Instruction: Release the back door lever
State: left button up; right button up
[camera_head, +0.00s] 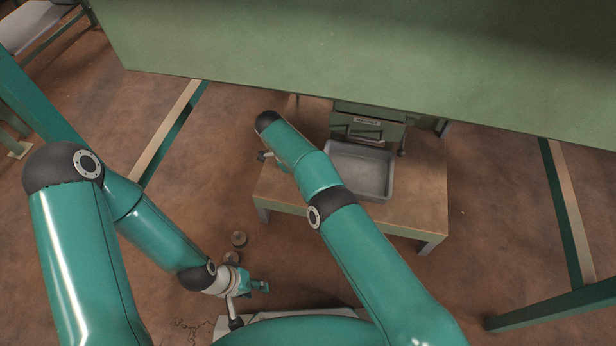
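A green hopper front (345,118) with a small label stands at the back of a low table. A dark lever-like handle (366,134) is on its door, under the label; I cannot tell whether it is the back door lever. My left gripper (262,287) points right, low in the view, well in front of the table and apart from the hopper. Its fingers are too small to tell open from shut. My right arm reaches over the table's left part, and its far end is left of the hopper.
A grey metal tray (382,195) sits on the wooden table (420,205) below the hopper door. A large green panel (380,60) overhangs the back.

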aim_at(400, 153)
jog(key=k, duration=1)
